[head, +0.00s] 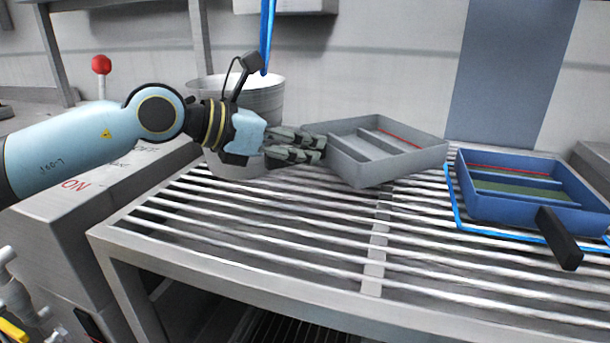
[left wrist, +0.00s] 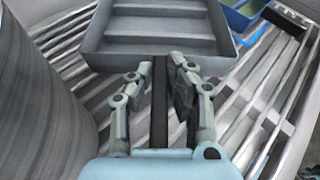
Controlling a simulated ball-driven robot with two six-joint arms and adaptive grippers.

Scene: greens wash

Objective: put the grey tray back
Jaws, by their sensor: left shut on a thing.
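The grey tray (head: 408,163) is over the slatted rack (head: 300,258), left of the blue tray, and sits at an angle to the slats. It has low dividers and a red line inside. My left gripper (head: 322,148) is at its left side, shut on its black handle. In the left wrist view the handle (left wrist: 159,100) runs between the fingers, and the grey tray (left wrist: 158,62) lies just ahead. I cannot tell whether the tray's underside touches the slats. My right gripper does not show.
A blue tray (head: 485,205) with green inside and a black handle stands at right inside a blue outline (head: 456,205). A grey bucket (head: 262,100) stands close behind my left gripper. The rack's front and left are clear. A red-knobbed lever (head: 101,65) stands at far left.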

